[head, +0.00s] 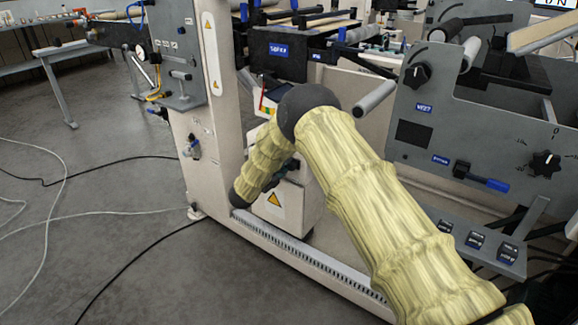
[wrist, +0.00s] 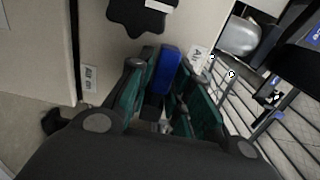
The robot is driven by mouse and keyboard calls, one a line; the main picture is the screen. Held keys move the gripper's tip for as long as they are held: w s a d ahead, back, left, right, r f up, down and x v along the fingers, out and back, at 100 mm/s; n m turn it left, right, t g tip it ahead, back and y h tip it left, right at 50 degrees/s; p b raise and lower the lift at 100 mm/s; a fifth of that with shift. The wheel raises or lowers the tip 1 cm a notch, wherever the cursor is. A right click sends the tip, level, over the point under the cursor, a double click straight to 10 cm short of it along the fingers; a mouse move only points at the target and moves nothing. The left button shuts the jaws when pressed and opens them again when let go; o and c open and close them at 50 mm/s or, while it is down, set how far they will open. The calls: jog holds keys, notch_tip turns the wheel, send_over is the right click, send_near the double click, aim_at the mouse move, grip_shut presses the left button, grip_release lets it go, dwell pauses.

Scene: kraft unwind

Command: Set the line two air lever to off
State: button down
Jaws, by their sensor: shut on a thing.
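A blue lever handle (wrist: 168,68) shows in the wrist view between the fingers of my gripper (wrist: 165,98). In the head view my gripper (head: 289,166) is mostly behind my padded arm, close to the cream machine housing, and the lever is hidden.
A black knob (wrist: 137,15) sits above the lever in the wrist view. A wire grille (wrist: 270,125) is at the right. In the head view, a cream upright (head: 212,120) stands left of my arm and a grey control panel (head: 470,140) right. Cables cross the open floor.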

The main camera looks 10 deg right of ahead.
jog(key=c, duration=1.4)
grip_release()
jog(key=v, duration=1.2)
